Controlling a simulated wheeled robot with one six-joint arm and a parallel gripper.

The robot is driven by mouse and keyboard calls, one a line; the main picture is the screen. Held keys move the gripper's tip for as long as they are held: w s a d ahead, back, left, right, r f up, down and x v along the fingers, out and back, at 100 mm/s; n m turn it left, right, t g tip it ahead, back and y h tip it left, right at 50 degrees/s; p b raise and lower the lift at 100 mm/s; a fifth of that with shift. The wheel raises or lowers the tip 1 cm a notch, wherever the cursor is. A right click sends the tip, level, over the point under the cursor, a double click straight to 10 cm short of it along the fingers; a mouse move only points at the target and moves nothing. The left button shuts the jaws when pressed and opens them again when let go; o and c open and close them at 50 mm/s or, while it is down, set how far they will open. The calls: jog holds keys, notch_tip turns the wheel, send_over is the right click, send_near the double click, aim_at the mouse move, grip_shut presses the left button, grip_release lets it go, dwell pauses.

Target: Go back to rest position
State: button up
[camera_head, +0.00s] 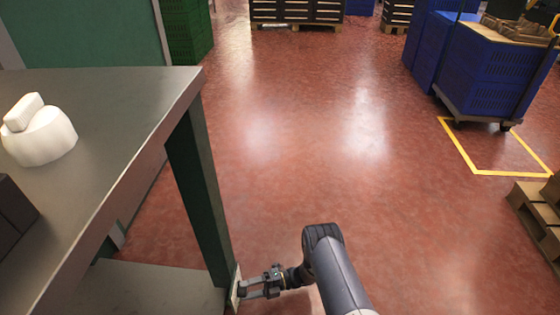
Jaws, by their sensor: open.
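My gripper (252,289) is in the lower middle of the head view, at the end of my grey arm. Its two fingers point left toward the lower part of the table's green leg, and they look open with nothing between them. A small pale piece shows at the fingertips by the leg; I cannot tell whether they touch it. No orange is in view.
A grey metal table (110,97) with a lower shelf fills the left side. A white rounded object (42,137) and a dark box (12,212) are on it. Blue crates (490,70) stand on a cart at right, above a wooden pallet (540,212). The red floor between is clear.

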jog(key=shift+s+r+n+t+h, duration=0.15)
jog(key=shift+n+t+h, duration=0.75)
jog(key=shift+n, duration=1.6)
jog(key=shift+s+r+n+t+h, duration=0.15)
jog(key=shift+n+t+h, duration=0.35)
jog(key=shift+n+t, duration=1.4)
jog(key=shift+r+n+t+h, duration=0.15)
jog(key=shift+n+t+h, duration=0.45)
jog(key=shift+n, duration=2.5)
jog(key=shift+r, duration=0.1)
